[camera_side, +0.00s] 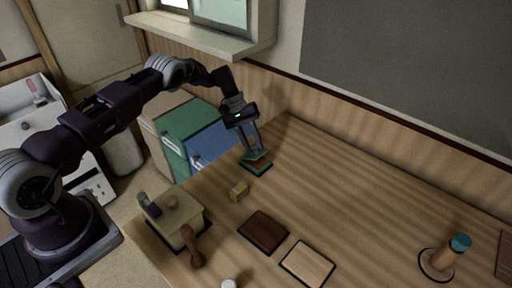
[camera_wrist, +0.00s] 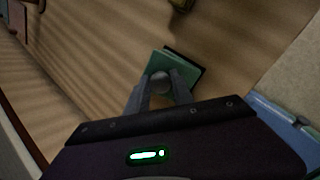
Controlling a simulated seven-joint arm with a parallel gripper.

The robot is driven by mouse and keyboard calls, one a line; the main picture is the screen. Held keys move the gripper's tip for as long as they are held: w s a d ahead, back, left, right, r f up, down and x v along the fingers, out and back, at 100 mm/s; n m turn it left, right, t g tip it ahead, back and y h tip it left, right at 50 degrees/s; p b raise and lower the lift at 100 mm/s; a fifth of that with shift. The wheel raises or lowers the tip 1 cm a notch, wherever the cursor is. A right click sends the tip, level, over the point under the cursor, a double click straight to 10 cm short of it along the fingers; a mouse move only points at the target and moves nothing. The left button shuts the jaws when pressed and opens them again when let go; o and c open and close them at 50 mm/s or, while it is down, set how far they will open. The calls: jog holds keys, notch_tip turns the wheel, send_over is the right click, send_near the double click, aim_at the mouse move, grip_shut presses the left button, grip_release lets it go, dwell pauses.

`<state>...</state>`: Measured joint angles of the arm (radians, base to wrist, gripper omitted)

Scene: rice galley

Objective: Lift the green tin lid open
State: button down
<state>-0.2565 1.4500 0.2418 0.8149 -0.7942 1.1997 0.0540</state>
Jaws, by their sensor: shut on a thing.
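The green tin (camera_side: 256,168) stands on the wooden table near its back left edge. My gripper (camera_side: 254,153) comes down from above and is shut on the lid, at a round knob (camera_wrist: 160,84). In the wrist view the green lid (camera_wrist: 170,62) lies under my fingers, with a dark edge to its right. The tin's inside is hidden.
A small yellow block (camera_side: 239,191) lies in front of the tin. A wooden box (camera_side: 178,220), a dark brown square (camera_side: 263,232) and a pale square (camera_side: 307,263) lie nearer. A teal-topped cylinder (camera_side: 458,245) stands far right. The table's right half is mostly clear.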

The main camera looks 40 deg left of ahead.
jog(key=shift+a+r+h, duration=0.15)
jog(key=shift+a+h, duration=0.35)
jog(key=shift+h, duration=0.3)
jog(key=c, duration=1.1)
grip_release()
jog(key=shift+a+r, duration=0.1)
jog(key=shift+a, duration=0.05)
jog(key=shift+a+r, duration=0.25)
jog(key=shift+v, duration=1.05)
notch_tip(320, 180, up, 7)
